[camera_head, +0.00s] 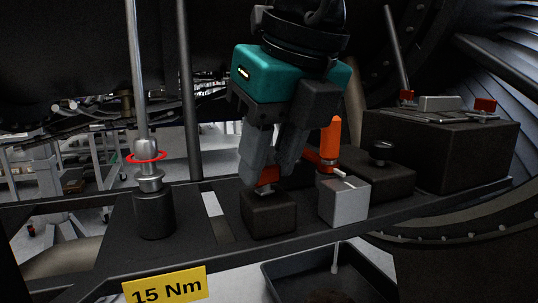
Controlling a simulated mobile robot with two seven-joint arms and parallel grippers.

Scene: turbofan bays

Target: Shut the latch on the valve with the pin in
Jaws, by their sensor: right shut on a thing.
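My right gripper (268,172), with a teal body, reaches down from the top middle. Its grey fingers are shut on a small orange-red piece (267,176) just above a dark block (268,214); the fingers hide much of this piece. To the right, an upright orange handle (330,136) has a lower orange part running left behind the fingers. A light grey block (344,202) stands in front of that handle, with a small pale piece on top. I cannot tell which part is the valve with the pin or the state of its latch. My left gripper is not in view.
A dark cylinder fitting (154,212) with a tall rod and a red ring (147,157) stands at left. A yellow "15 Nm" label (165,288) is on the front edge. A dark box (440,150) with red parts stands at right. A dark tray (285,283) lies below.

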